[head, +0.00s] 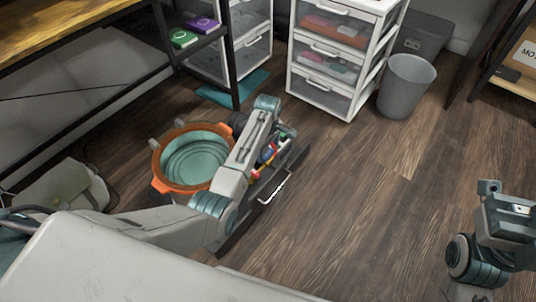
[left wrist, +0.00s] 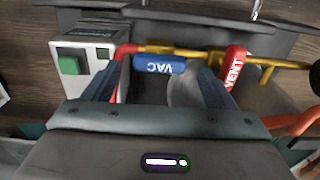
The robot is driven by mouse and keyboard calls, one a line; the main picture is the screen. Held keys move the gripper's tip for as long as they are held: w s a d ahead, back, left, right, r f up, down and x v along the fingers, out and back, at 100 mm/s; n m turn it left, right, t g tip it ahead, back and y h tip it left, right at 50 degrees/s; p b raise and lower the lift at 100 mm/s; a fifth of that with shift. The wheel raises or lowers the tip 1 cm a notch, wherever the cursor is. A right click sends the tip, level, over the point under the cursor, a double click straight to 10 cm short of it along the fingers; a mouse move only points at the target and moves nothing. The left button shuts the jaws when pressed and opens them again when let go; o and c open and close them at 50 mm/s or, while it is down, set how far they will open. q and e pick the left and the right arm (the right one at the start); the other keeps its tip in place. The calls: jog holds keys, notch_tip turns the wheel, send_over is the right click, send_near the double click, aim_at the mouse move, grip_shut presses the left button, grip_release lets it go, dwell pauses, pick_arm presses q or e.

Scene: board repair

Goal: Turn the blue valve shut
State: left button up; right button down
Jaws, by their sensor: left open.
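The blue valve handle (left wrist: 158,65), marked VAC, lies across a yellow pipe in the left wrist view. It shows as a small blue patch in the head view (head: 267,154). My left gripper (left wrist: 160,84) is open, its two fingers spread to either side of the blue handle, which appears just beyond the tips. I cannot tell whether they touch it. In the head view my left arm hides part of the panel and most of the fingers. My right arm shows at the right edge, but I see no right fingers.
A red handle (left wrist: 234,68) marked VENT stands right of the blue one. A green button (left wrist: 69,66) on a white box is at left. An orange-rimmed bucket (head: 157,185) stands left of the arm. Drawers (head: 322,88) and a grey bin (head: 406,88) stand behind. Floor at right is clear.

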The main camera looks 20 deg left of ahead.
pick_arm(q)
jog(key=shift+f, duration=1.1)
jog(key=c, duration=1)
jog(key=shift+r, duration=0.1)
